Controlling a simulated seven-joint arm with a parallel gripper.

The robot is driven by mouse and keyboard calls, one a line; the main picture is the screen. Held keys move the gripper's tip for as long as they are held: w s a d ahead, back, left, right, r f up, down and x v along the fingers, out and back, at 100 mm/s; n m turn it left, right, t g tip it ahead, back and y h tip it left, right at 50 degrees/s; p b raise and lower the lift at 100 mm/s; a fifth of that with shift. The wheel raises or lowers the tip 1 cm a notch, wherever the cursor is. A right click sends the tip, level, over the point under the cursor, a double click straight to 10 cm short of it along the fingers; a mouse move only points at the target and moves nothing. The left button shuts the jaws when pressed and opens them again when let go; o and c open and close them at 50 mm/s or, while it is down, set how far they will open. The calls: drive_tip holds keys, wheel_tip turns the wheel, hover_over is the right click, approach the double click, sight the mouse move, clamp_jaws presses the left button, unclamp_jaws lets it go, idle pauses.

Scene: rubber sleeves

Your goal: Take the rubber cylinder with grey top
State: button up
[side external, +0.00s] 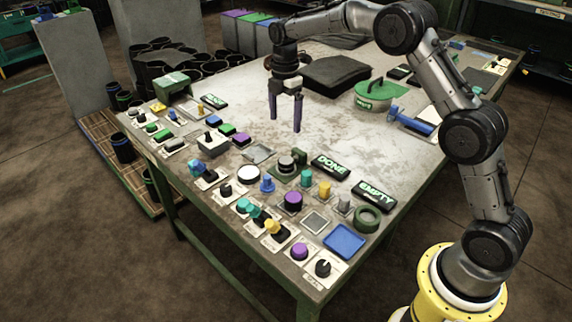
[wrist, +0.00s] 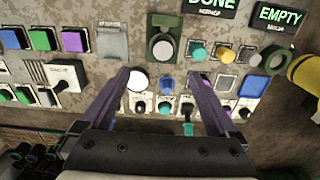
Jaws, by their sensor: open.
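My gripper (side external: 285,117) points down above the table, with its two purple fingers apart and nothing between them. In the wrist view my gripper (wrist: 157,82) hangs over the control panel. Black rubber cylinders stand on the slatted wooden rack at the left of the table; one with a blue rim (side external: 122,148) is clearest, and another (side external: 149,184) is partly hidden by the table. More cylinders (wrist: 28,158) show at the lower left of the wrist view. I cannot make out which one has a grey top. My gripper is well apart from all of them.
The table's front edge holds many buttons, knobs and switches, a blue tray (side external: 344,240) and DONE (side external: 330,166) and EMPTY (side external: 374,195) signs. A pile of black cylinders (side external: 180,66) stands behind the table. A green-lidded container (side external: 376,97) sits at the back. The table's middle is mostly clear.

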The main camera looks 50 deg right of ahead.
hover_over(286, 160)
drive_tip(key=f, duration=0.8)
drive_tip(key=shift+w+d+f, duration=0.15)
drive_tip(key=shift+w+d, duration=0.05)
drive_tip(key=shift+w, duration=0.1)
drive_tip(key=shift+s+a+f, duration=0.1)
drive_tip(key=shift+s+f, duration=0.05)
drive_tip(key=shift+f, duration=1.2)
drive_tip(key=shift+s+a+f, duration=0.1)
drive_tip(key=shift+f, duration=1.25)
drive_tip(key=shift+c, duration=0.2)
drive_tip(key=c, duration=1.4)
clamp_jaws()
drive_tip(key=shift+r, duration=0.2)
